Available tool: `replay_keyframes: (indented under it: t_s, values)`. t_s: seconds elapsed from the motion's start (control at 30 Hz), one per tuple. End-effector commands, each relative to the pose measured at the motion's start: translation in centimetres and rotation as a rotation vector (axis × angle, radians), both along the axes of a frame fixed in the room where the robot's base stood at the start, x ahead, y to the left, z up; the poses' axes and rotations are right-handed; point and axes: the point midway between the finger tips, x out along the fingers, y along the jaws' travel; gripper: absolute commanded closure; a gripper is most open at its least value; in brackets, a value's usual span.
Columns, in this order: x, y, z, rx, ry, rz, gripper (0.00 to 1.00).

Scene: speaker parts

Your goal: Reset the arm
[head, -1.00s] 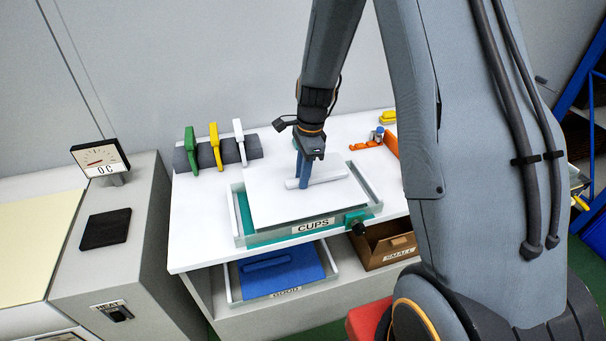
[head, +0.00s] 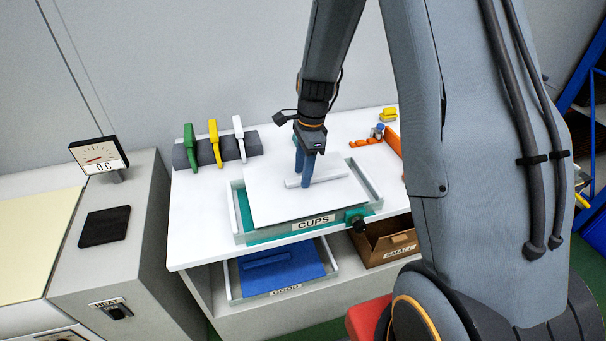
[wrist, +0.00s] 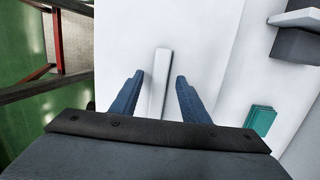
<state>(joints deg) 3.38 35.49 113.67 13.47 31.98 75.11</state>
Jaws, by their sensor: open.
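My gripper (head: 304,170) is over the table's middle, pointing down at a white lid-like panel (head: 270,205) on the tray labelled CUPS (head: 284,236). Its two blue fingers are apart, one on each side of the panel's white bar handle (head: 328,178). In the wrist view, the handle (wrist: 160,80) lies between the open fingers (wrist: 160,95), with a gap on both sides. I cannot tell how high the fingertips are above the panel.
Green, yellow and white-handled tools (head: 214,145) stand in a dark rack at the back left. A gauge (head: 99,156) stands further left. Orange and yellow items (head: 366,141) lie at the back right. A blue panel (head: 280,268) and a cardboard box (head: 385,243) are on the shelf below.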

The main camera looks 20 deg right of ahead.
Motion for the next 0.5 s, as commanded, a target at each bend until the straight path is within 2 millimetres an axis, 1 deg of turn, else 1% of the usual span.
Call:
replay_keyframes:
  t_s: [0.1,0.3,0.4,0.5]
  values:
    - [0.2,-0.3,1.7,-0.001,-0.005,-0.001,0.58]
    - [0.1,-0.6,4.6,-0.001,-0.004,0.0,0.58]
    - [0.1,-0.7,5.6,-0.001,-0.003,0.0,0.58]
    - [0.0,-0.8,6.2,-0.001,-0.001,0.0,0.58]
